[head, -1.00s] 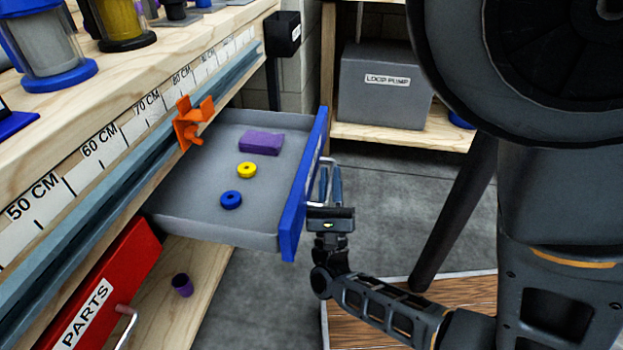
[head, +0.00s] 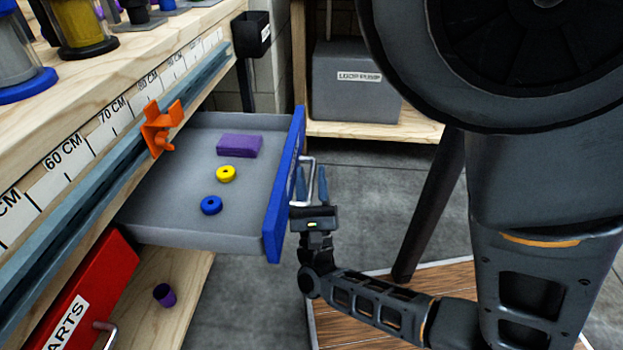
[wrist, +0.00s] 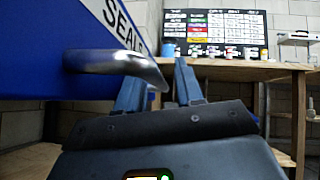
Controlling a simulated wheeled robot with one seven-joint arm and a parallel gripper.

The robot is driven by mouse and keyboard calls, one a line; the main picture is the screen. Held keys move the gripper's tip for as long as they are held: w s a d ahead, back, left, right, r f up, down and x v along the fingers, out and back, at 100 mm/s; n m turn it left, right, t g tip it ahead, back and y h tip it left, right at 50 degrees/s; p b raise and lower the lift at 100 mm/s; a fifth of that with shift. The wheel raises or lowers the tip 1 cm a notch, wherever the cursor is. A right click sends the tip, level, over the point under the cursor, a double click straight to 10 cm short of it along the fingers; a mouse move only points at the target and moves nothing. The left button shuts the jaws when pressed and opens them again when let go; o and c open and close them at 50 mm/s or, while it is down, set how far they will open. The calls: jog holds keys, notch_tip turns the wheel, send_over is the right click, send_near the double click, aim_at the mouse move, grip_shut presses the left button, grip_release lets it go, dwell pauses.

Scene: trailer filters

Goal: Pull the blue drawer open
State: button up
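The blue drawer (head: 284,195) stands pulled well out from under the bench. Its grey tray holds a purple block (head: 239,147), a yellow ring (head: 226,174) and a blue ring (head: 211,205). Its front also shows in the wrist view (wrist: 50,60), with a "SEALS" label and a metal handle (wrist: 115,63). My gripper (head: 311,167) is at the handle in front of the drawer. Its two fingers are spread apart, and the handle's curved end lies between them in the wrist view (wrist: 158,77). I cannot tell whether either finger touches the handle.
A red parts drawer (head: 75,300) lies lower left, with a purple cup (head: 164,295) on the shelf beside it. An orange clamp (head: 160,128) sits on the bench rail. A grey loop pump box (head: 355,95) stands on the back shelf.

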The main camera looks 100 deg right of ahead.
jog(key=v, duration=0.7)
jog(key=shift+a+f, duration=0.25)
jog(key=shift+a, duration=0.05)
dwell(0.3)
